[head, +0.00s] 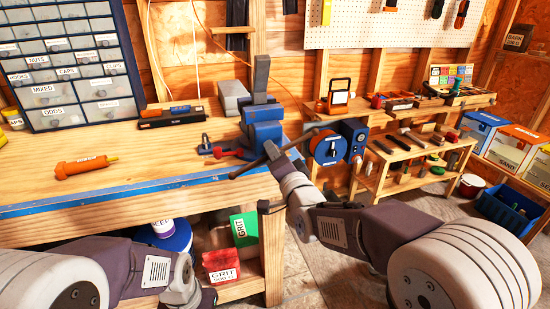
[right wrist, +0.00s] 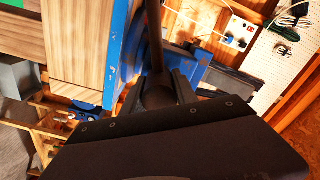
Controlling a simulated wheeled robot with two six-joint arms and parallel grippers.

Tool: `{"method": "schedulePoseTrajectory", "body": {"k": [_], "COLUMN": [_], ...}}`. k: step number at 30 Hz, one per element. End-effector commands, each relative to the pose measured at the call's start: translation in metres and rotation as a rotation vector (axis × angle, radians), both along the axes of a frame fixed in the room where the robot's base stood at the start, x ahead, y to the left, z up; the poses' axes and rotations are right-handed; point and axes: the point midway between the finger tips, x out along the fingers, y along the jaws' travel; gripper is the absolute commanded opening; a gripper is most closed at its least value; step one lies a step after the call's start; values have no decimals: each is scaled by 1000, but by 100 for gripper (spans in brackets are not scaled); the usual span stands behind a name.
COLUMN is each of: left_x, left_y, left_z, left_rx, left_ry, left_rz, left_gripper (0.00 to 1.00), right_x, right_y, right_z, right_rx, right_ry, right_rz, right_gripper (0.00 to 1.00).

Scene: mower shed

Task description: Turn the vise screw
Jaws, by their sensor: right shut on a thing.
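The blue vise (head: 263,120) is fixed at the right front corner of the workbench. Its dark handle bar (head: 245,171) slants across in front of it, over the bench's front edge. My right gripper (head: 273,154) is shut on this bar, near its middle. In the right wrist view the bar (right wrist: 154,35) runs up from between the fingers (right wrist: 160,88), and the blue vise body (right wrist: 188,68) lies just behind. The fingers partly hide where they grip. My left arm shows at the lower left of the head view; its gripper is out of sight.
A drawer cabinet (head: 65,60) stands behind. Green (head: 244,229) and red (head: 221,264) grit boxes stand below.

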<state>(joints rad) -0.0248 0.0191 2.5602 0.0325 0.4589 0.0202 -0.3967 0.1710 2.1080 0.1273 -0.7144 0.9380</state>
Motion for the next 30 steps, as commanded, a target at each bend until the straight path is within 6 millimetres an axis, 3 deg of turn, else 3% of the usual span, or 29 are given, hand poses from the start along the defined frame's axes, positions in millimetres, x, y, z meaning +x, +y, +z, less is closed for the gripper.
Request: {"method": "schedulePoseTrajectory", "body": {"k": [3,4,6,17,30], "left_x": [0,0,0,0,0], "left_y": [0,0,0,0,0], "left_z": [1,1,1,1,1], "left_rx": [0,0,0,0,0], "left_ry": [0,-1,-1,-1,0], "left_rz": [0,0,0,0,0], "left_gripper": [36,36,36,36,36], "right_x": [0,0,0,-4,-76], "right_y": [0,0,0,-1,-24], "right_z": [0,0,0,0,0], "right_rx": [-3,-4,-4,-4,-2], "right_ry": [2,2,2,2,1], "right_rz": [1,1,1,1,1], "right_gripper": [0,37,56,56,56]}}
